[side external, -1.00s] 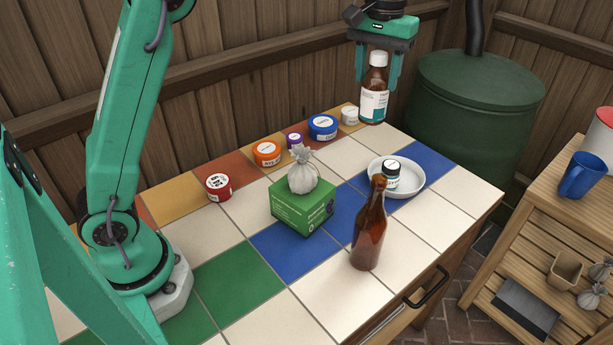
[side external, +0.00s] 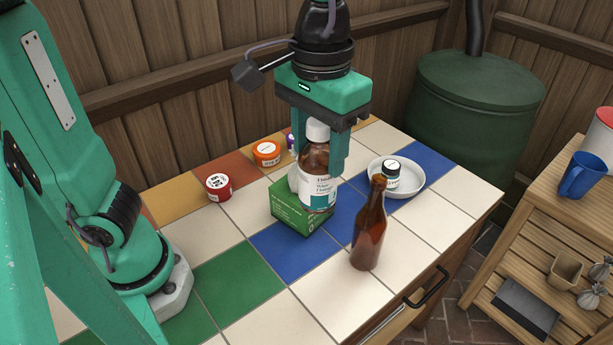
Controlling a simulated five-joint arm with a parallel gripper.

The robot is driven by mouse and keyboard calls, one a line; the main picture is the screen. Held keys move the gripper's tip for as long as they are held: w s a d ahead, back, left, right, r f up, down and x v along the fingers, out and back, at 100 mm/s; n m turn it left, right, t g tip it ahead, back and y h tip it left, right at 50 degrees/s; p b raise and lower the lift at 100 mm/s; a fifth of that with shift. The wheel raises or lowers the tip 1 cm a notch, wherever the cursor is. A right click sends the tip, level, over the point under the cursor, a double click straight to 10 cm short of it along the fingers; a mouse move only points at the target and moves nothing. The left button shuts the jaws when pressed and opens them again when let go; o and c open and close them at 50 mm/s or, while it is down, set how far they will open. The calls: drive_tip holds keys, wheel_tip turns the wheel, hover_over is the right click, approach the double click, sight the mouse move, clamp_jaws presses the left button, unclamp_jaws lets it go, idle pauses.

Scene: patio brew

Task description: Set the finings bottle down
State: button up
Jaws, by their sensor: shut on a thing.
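The finings bottle (side external: 318,187) is a brown bottle with a white cap and a white label. My gripper (side external: 322,160) is shut on it and holds it upright, pointing down from above. In the picture the bottle is in front of part of the green box (side external: 293,211) and hides most of the pale cloth bag on that box. I cannot tell whether the bottle touches the box or how high its base is above the tiles.
A tall brown bottle (side external: 368,235) stands close by at the right. A white dish (side external: 410,184) holds a small dark jar (side external: 391,172). Red (side external: 218,187) and orange (side external: 266,152) tubs stand along the back left. White tiles (side external: 335,285) at the front are clear.

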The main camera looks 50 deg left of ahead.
drive_tip(key=s+f, duration=0.2)
drive_tip(key=s, duration=0.4)
wheel_tip(320, 180, down, 17)
drive_tip(key=shift+a+f+m, duration=0.15)
drive_tip(key=shift+m, duration=0.25)
idle(0.4)
drive_tip(key=shift+f, duration=2)
drive_tip(key=shift+f, duration=0.15)
drive_tip(key=o, duration=1.1)
drive_tip(key=shift+o, duration=0.2)
